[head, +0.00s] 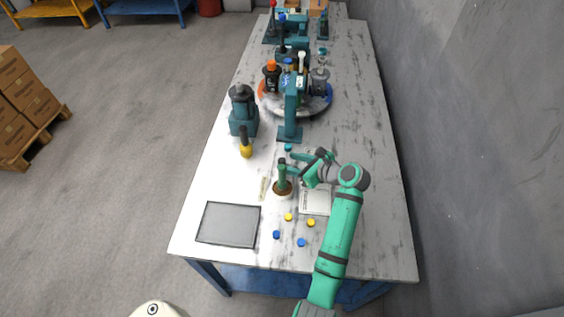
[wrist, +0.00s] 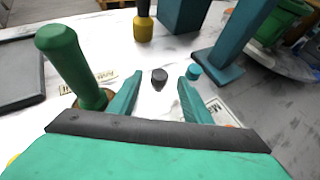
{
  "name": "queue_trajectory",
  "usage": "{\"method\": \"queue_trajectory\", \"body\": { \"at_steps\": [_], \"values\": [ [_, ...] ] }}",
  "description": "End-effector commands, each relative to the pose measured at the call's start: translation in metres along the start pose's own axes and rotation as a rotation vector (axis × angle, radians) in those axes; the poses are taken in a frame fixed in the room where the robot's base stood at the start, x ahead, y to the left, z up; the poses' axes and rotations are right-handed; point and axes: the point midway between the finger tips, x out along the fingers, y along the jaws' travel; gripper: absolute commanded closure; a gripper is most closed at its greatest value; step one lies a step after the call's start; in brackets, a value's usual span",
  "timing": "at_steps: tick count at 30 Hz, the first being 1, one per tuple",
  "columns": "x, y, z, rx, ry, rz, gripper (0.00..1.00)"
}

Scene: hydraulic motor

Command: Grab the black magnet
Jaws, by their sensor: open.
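The black magnet (wrist: 158,78) is a small dark cylinder standing on the white marbled table. In the wrist view it shows between and slightly beyond the two fingertips of my gripper (wrist: 160,90). The fingers are apart and empty, and I see no contact with the magnet. In the head view my gripper (head: 298,167) is low over the table, right of the green-handled tool (head: 282,175). I cannot make out the black magnet in the head view.
The upright green handle (wrist: 66,60) stands close left of my fingers. A small teal piece (wrist: 194,72) sits right of the magnet, near the teal stand (wrist: 222,68). A yellow-and-black tool (wrist: 143,28) stands behind. A grey tray (head: 228,224) and several blue and yellow pieces lie nearer the front.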

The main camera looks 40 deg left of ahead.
Motion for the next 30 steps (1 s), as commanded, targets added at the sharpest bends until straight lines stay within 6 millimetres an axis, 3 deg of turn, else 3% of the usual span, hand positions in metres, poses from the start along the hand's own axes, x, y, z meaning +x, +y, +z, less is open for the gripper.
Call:
{"method": "queue_trajectory", "body": {
  "at_steps": [6,14,20,30],
  "values": [
    [0.024,0.001,0.001,-0.001,0.000,0.002,0.55],
    [0.028,0.002,0.002,-0.002,-0.001,0.003,0.55],
    [0.032,0.005,0.004,-0.005,-0.001,0.010,0.99],
    [0.025,0.000,0.001,0.000,-0.001,-0.001,0.99]
  ]
}}
